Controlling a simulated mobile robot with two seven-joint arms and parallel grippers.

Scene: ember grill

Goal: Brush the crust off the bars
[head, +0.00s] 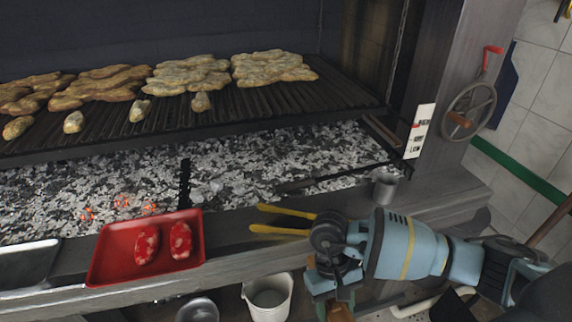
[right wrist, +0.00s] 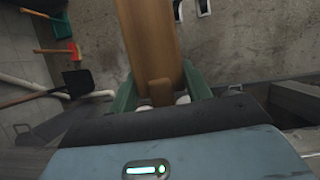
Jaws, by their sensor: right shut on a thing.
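The grill bars (head: 300,98) run as a dark grate above the ember bed. Several brown, lumpy crusty masses (head: 190,75) cover the back of the bars, and smaller lumps (head: 138,110) lie nearer the front. My right gripper (head: 335,292) points down in front of the ledge, below and to the right of the bars. In the right wrist view my right gripper (right wrist: 160,88) is shut on a wooden handle (right wrist: 150,40). The handle's lower end is cut off, so I cannot tell whether it carries bristles. My left gripper is not in view.
A red tray (head: 98,262) with two red pieces sits on the front ledge. Yellow prongs (head: 280,229) lie beside my right wrist. A metal cup (head: 384,188) stands at the right. A white bucket (head: 268,298) is below. A crank wheel (head: 470,110) is on the right post.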

